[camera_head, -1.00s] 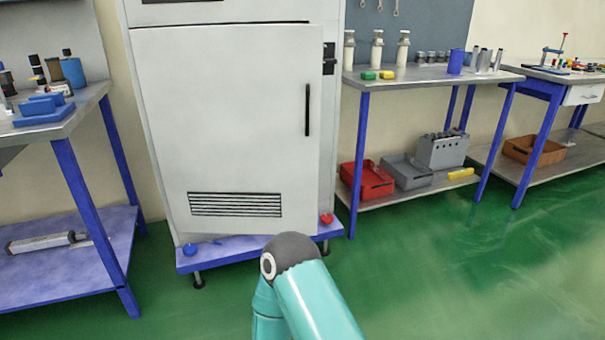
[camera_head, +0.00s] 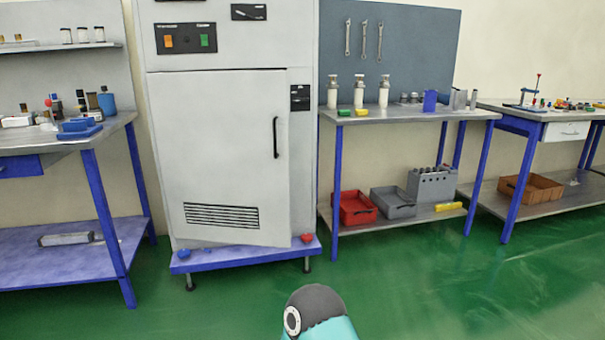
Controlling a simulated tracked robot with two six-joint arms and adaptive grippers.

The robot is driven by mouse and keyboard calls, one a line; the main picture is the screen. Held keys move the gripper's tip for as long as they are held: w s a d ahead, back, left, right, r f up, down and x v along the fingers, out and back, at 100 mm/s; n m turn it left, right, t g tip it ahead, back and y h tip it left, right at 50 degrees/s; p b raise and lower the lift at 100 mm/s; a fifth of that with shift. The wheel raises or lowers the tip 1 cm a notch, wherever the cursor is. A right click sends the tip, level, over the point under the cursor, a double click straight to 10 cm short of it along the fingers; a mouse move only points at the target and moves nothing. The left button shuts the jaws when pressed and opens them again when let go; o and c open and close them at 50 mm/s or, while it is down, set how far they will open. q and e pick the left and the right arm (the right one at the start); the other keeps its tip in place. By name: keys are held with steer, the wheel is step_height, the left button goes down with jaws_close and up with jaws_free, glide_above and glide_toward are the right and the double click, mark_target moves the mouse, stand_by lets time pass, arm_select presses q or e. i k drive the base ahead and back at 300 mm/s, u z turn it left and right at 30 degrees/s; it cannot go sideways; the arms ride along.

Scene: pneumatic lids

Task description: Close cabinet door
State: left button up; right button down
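The white cabinet (camera_head: 303,150) stands on a low blue base against the wall, left of centre. Its door (camera_head: 215,140) has a black vertical handle (camera_head: 276,138) near its right edge and a vent grille (camera_head: 222,216) low down. The door looks shut or nearly so; I cannot tell whether its right edge is fully flush. Neither gripper is in view. Only a teal link of my own arm with a dark cap shows at the bottom centre, apart from the cabinet.
Blue-legged workbenches stand left (camera_head: 60,142) and right (camera_head: 400,114) of the cabinet. Red (camera_head: 355,208) and grey (camera_head: 393,202) bins sit on the right bench's lower shelf. The blue base (camera_head: 245,256) juts out below the door. Green floor (camera_head: 420,290) in front is clear.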

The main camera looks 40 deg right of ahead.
mark_target(222, 137)
steer(key=z, duration=0.25)
steer(key=i, duration=0.35)
steer(key=z, duration=0.9)
steer(key=i, duration=1.85)
steer(key=u, duration=0.6)
